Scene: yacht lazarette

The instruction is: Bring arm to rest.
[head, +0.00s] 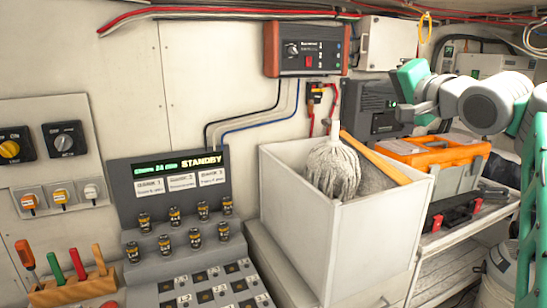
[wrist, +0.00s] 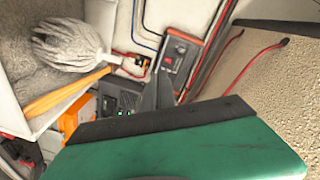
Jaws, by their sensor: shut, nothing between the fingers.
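My arm reaches in from the right edge of the head view, with grey joints and teal covers. My gripper (head: 395,106) is at its left end, raised in front of the dark grey unit with a green light, above and right of the white bin. It is shut and holds nothing. In the wrist view, a teal part of my arm with a dark edge fills the lower middle.
A white bin (head: 300,230) holds a mop (head: 333,168) and a wooden handle. An orange toolbox (head: 432,150) stands on a shelf behind my arm. A control box (head: 306,50) is on the wall. A console (head: 172,184) reads STANDBY. Teal ladder-like framing is at right.

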